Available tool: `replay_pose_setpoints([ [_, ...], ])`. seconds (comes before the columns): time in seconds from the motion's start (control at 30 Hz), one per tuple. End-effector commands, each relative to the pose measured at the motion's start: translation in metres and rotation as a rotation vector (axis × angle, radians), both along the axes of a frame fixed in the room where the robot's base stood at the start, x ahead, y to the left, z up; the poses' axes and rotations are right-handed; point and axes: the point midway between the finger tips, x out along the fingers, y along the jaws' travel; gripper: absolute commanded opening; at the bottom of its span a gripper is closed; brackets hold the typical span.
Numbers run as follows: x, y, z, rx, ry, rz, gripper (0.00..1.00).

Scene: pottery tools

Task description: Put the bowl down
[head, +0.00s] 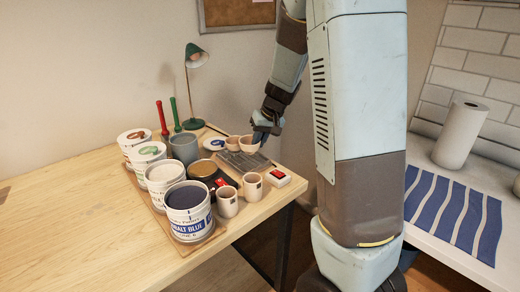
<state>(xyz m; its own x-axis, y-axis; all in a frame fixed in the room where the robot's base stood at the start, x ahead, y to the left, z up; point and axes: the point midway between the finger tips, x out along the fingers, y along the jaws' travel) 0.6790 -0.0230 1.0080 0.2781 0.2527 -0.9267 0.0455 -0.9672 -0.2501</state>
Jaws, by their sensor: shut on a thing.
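My gripper (261,135) is at the right back part of the wooden table, pointing down. It is shut on the rim of a small pinkish bowl (248,145). The bowl looks upright, above or at the far end of a grey ribbed board (246,162). I cannot tell whether its underside touches anything. A similar small bowl (232,143) stands just to its left. The fingertips are small and dark here, and partly hide the held bowl's right side.
A white dish (213,145) lies left of the bowls. Two mugs (227,202), a white box with a red top (278,178) and several paint cans (188,208) stand nearer. A green lamp (193,122) stands behind. The table's left part (70,215) is clear.

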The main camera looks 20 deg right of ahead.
Motion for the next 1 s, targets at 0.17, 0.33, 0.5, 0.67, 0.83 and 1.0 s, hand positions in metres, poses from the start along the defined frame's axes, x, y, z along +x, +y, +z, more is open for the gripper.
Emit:
replay_pose_setpoints([
  [0.17, 0.007, -0.002, -0.009, -0.001, 0.001, -0.001, 0.0],
  [0.33, 0.007, -0.002, -0.031, 0.0, 0.001, -0.001, 0.0],
  [0.5, 0.006, -0.001, -0.038, 0.0, 0.0, 0.001, 0.0],
  [0.67, 0.006, -0.001, -0.038, 0.0, 0.0, 0.001, 0.0],
  [0.83, 0.006, -0.002, -0.039, 0.0, 0.0, 0.0, 0.15],
  [1.0, 0.006, -0.002, -0.039, 0.0, 0.0, 0.0, 0.31],
])
